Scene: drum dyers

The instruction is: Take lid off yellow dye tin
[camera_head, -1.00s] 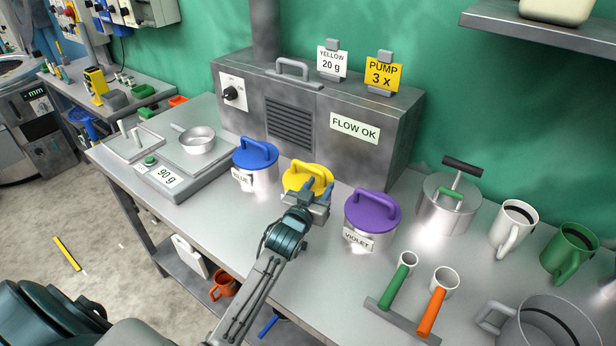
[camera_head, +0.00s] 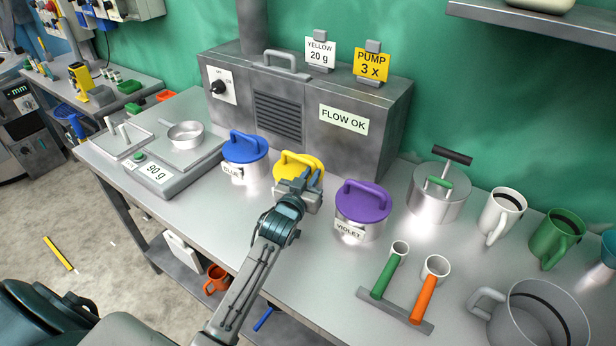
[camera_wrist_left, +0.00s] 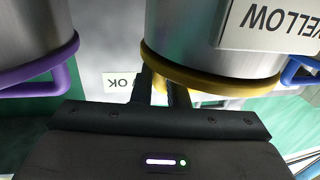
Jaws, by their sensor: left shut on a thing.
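The yellow lid (camera_head: 291,163) with its arched handle sits on the yellow dye tin between the blue-lidded tin (camera_head: 240,172) and the violet-lidded tin (camera_head: 358,230). My left gripper (camera_head: 312,178) is at the lid's handle and shut on it. The gripper hides most of the yellow tin in the head view. The left wrist view is upside down. It shows the tin (camera_wrist_left: 190,45) with its YELLOW label, the lid's rim (camera_wrist_left: 225,84) against it, and my left gripper's fingers (camera_wrist_left: 165,92) at the lid. My right gripper is not in view.
A grey box (camera_head: 345,150) with a FLOW OK sign stands behind the tins. A scale (camera_head: 165,172) with a pan is at left. A lidded metal pot (camera_head: 435,205), mugs (camera_head: 500,215) and a scoop rack (camera_head: 405,313) are at right.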

